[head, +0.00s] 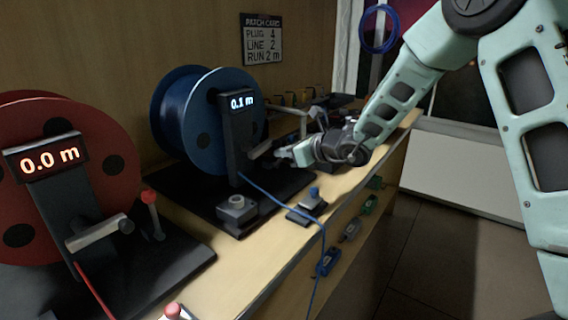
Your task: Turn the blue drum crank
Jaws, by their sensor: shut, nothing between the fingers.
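The blue drum (212,140) stands on a dark base plate on the bench, with a black post and a display (241,102) reading 0.1 m in front of it. A grey crank arm (260,149) shows beside the post, just left of my gripper. My gripper (284,156) is shut, with its fingertips close to the crank. I cannot tell whether they touch it. The crank's handle is hard to make out behind and around the gripper. A blue cable (280,203) runs from the drum over the bench edge.
A red drum (70,130) with a 0.0 m display and a red-knobbed crank (100,233) stands at the left. Small connectors (328,262) line the bench's front. The floor at right is clear.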

